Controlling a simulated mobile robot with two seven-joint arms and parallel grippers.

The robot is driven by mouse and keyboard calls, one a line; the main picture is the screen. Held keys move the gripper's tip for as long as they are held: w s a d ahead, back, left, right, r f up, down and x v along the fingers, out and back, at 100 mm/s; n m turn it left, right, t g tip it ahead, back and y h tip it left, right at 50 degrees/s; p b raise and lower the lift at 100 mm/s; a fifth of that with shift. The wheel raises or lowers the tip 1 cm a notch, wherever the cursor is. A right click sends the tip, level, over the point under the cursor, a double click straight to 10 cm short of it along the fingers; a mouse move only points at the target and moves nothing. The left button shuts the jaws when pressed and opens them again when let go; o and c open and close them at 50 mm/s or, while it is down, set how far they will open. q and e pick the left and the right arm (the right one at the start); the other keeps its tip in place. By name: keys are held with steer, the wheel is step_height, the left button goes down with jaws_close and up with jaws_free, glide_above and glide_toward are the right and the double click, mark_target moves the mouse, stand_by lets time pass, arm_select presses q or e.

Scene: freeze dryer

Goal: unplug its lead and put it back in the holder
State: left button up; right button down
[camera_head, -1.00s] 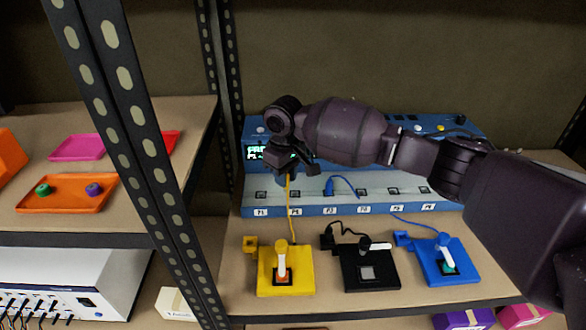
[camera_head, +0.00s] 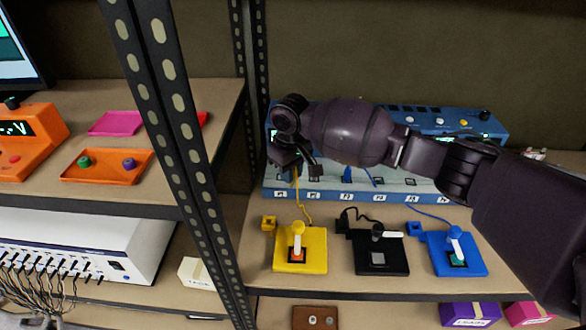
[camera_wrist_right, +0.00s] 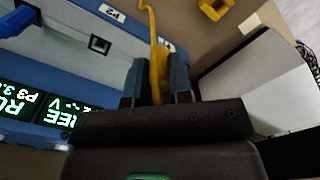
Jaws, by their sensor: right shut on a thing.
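My right gripper (camera_head: 297,170) is shut on the yellow plug (camera_wrist_right: 158,75), in front of the left end of the blue panel (camera_head: 385,196). In the right wrist view the plug sits between the two fingers (camera_wrist_right: 157,85), with its lead leading away past the P2 label. The yellow lead (camera_head: 304,208) hangs from the gripper to the yellow joystick box (camera_head: 313,262) on the shelf. A small yellow holder (camera_head: 268,223) is at that box's back left corner; it also shows in the wrist view (camera_wrist_right: 214,8). The left gripper is out of view.
A blue plug (camera_head: 347,174) is in the panel near P3. A black joystick box (camera_head: 394,262) and a blue joystick box (camera_head: 470,264) stand right of the yellow one. A perforated upright (camera_head: 190,130) rises at the left.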

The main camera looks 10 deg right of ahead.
arm_select(q)
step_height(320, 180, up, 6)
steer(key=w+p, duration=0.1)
steer(key=p, duration=0.2)
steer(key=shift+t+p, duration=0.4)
arm_select(e)
steer(key=s+a, duration=0.4)
steer(key=a, duration=0.3)
steer(key=shift+s, duration=0.25)
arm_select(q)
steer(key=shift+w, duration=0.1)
arm_select(e)
steer(key=shift+r, duration=0.1)
